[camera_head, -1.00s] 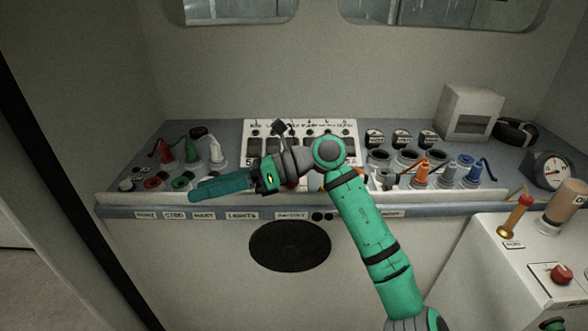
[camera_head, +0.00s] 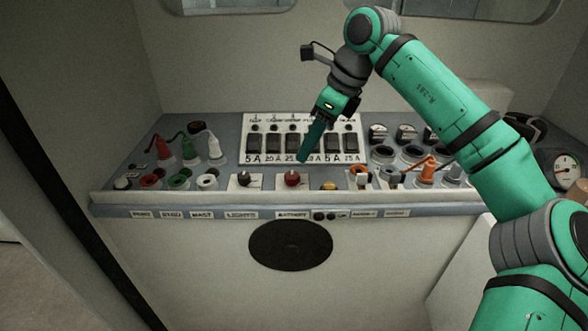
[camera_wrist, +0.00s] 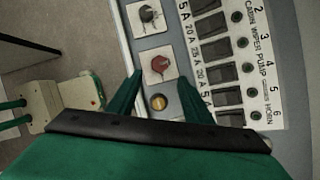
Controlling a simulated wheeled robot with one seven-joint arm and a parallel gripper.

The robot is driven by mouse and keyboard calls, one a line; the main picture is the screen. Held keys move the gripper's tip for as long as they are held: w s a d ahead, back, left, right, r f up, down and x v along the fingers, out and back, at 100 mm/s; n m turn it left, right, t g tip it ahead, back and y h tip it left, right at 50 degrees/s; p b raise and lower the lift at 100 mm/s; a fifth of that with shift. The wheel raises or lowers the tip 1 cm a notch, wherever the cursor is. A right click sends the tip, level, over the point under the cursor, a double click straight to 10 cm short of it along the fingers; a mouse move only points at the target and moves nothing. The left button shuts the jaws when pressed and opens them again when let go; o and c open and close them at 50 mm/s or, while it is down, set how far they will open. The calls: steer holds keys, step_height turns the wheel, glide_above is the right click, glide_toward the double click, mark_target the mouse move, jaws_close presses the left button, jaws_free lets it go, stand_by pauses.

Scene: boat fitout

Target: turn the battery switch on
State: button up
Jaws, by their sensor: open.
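The battery switch is a red knob (camera_head: 292,179) on a white square plate, above the BATTERY label (camera_head: 293,215) on the console's front edge. In the wrist view the red knob (camera_wrist: 160,64) lies between and just beyond the fingertips. My gripper (camera_head: 303,157) points down and sits just above and behind the knob in the head view. In the wrist view my gripper (camera_wrist: 160,74) has its two fingers apart with nothing held. I cannot tell the exact height gap to the knob.
A black knob (camera_head: 244,179) on a like plate is left of the red one. A yellow button (camera_head: 329,185) is to the right. The breaker panel (camera_head: 303,121) stands behind. Plugs with cables (camera_head: 190,149) stand at left, and an orange plug (camera_head: 426,172) at right.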

mark_target(292, 175)
steer(key=x, duration=0.9)
steer(key=shift+a+f, duration=0.2)
steer(key=shift+f, duration=0.1)
steer(key=shift+c, duration=0.3)
steer(key=c, duration=1)
